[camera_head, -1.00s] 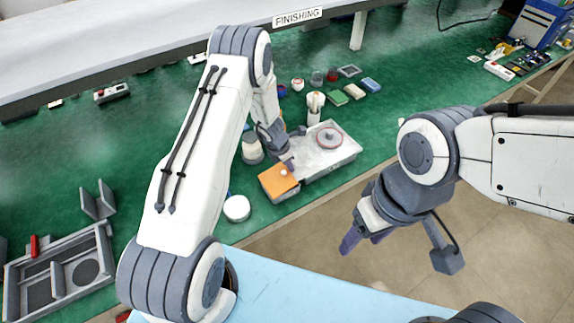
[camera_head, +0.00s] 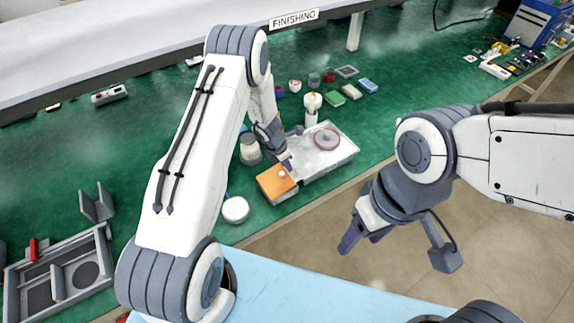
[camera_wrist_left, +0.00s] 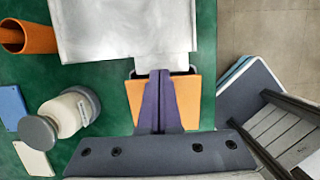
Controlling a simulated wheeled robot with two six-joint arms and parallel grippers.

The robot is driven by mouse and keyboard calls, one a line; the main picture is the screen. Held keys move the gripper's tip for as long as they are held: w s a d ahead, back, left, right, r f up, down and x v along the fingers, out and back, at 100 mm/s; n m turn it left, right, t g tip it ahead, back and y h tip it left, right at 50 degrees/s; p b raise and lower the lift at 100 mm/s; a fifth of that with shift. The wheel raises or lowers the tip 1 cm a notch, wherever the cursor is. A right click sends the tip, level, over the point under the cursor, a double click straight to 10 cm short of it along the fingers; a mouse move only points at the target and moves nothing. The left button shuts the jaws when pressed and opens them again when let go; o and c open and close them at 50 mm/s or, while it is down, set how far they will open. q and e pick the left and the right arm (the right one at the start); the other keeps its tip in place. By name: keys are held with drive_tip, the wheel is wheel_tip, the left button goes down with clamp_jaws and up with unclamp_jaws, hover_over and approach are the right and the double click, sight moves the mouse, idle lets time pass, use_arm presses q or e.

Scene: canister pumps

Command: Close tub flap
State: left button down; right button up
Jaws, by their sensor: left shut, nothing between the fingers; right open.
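The tub (camera_head: 286,195) is a small box with an orange top, at the near left end of a pale metal tray. Its orange flap (camera_head: 270,180) looks roughly flat in the head view; whether it is fully closed I cannot tell. In the left wrist view the orange flap (camera_wrist_left: 188,105) lies under my fingers. My left gripper (camera_head: 289,164) is shut and empty, its purple fingers (camera_wrist_left: 160,76) over the flap; contact is unclear. My right gripper (camera_head: 365,240) is open and empty, over the floor.
The metal tray (camera_head: 340,155) holds a round reddish part (camera_head: 327,139). The bench edge is close in front.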

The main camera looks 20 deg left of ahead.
use_arm(q)
drive_tip(key=p+v, duration=0.2)
drive_tip(key=v, duration=0.1)
drive_tip(key=p+v, duration=0.1)
drive_tip(key=v, duration=0.1)
drive_tip(key=shift+w+d+r+p, duration=0.15)
drive_tip(key=shift+w+r+p, duration=0.05)
drive_tip(key=shift+w+p, duration=0.2)
drive_tip(key=w+d+r+p, duration=0.1)
drive_tip(key=w+d+r, duration=0.25)
drive_tip(key=r, duration=0.35)
drive_tip(key=r+m+g+b, duration=0.15)
drive_tip(key=m+b, duration=0.75)
drive_tip(key=m, duration=0.9)
hover_over(282, 173)
drive_tip(key=s+a, duration=0.2)
drive_tip(key=shift+y, duration=0.4)
drive_tip(key=f+p, duration=0.1)
drive_tip(key=f, duration=0.3)
drive_tip(key=w+d+f+p, duration=0.1)
drive_tip(key=f, duration=0.7)
drive_tip(key=shift+w+d+f+p, duration=0.3)
drive_tip(key=shift+w+f+p, duration=0.05)
drive_tip(key=shift+f+p, duration=0.05)
drive_tip(key=shift+t, duration=0.25)
drive_tip(key=shift+f, duration=0.1)
